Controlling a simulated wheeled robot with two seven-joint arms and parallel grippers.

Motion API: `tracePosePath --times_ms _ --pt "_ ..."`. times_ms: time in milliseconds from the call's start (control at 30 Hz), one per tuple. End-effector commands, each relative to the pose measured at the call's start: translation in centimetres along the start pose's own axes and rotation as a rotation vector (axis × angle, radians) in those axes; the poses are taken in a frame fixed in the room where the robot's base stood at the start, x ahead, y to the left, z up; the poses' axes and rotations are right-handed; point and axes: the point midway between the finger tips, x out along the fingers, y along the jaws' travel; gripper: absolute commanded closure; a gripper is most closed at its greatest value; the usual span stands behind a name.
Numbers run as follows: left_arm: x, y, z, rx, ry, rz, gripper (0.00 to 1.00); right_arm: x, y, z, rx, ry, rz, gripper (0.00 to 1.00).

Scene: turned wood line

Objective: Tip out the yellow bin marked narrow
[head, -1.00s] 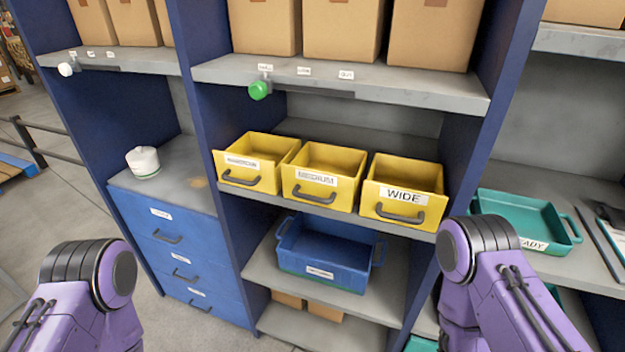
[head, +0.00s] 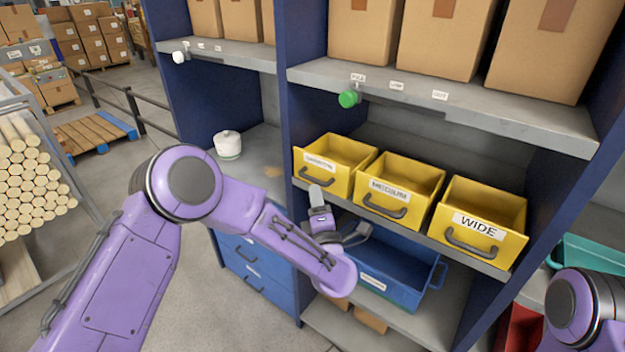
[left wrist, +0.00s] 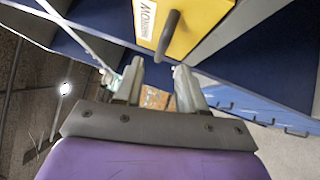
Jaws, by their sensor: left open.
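The yellow bin marked narrow (head: 331,163) is the leftmost of the yellow bins on the middle shelf. It sits upright, with a dark handle on its front. My left gripper (head: 338,213) is open and empty, just below and in front of this bin. In the left wrist view the bin's front (left wrist: 195,22) is at the top, with its handle beyond the open fingertips (left wrist: 160,69), apart from them. My right gripper is out of view; only part of the right arm shows at the lower right.
The medium bin (head: 412,176) and wide bin (head: 490,205) stand to the right on the same shelf. A blue tray (head: 415,285) sits on the shelf below. A green knob (head: 349,99) hangs at the upper shelf's edge. Blue uprights (head: 303,45) flank the bay.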

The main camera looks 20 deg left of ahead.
Motion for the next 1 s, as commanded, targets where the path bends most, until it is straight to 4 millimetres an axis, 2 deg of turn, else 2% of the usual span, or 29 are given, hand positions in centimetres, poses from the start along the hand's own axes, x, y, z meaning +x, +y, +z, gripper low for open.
tracePosePath --times_ms 33,100,267,400,600,633,733,767,933,1000 --pt "1.2 0.4 -0.1 0.001 0.006 -0.001 0.60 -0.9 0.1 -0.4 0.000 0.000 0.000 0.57" --pt "2.8 0.4 -0.1 0.001 0.003 -0.001 0.60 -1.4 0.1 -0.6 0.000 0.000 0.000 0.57" --pt "5.2 0.1 0.0 0.003 0.001 -0.002 0.60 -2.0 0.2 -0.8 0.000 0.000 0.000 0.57" --pt "6.1 0.0 -0.1 0.005 -0.001 -0.002 0.60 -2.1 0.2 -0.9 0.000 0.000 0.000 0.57" --pt "6.1 -0.1 -0.1 0.006 -0.002 -0.002 0.60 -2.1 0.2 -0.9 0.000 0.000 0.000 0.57" --pt "6.1 -0.1 -0.1 0.005 -0.002 -0.002 0.63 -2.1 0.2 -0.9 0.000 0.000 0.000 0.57" --pt "6.1 -0.1 -0.1 0.006 -0.002 -0.002 0.96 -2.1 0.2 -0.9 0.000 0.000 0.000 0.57" --pt "6.1 -0.1 -0.1 0.006 -0.002 -0.003 1.00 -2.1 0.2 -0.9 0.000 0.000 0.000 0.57" --pt "6.0 -0.2 -0.1 0.004 -0.002 -0.001 1.00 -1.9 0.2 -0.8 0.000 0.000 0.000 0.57" --pt "6.0 -0.6 -0.1 -0.005 -0.002 0.009 1.00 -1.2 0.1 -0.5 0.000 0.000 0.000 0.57"
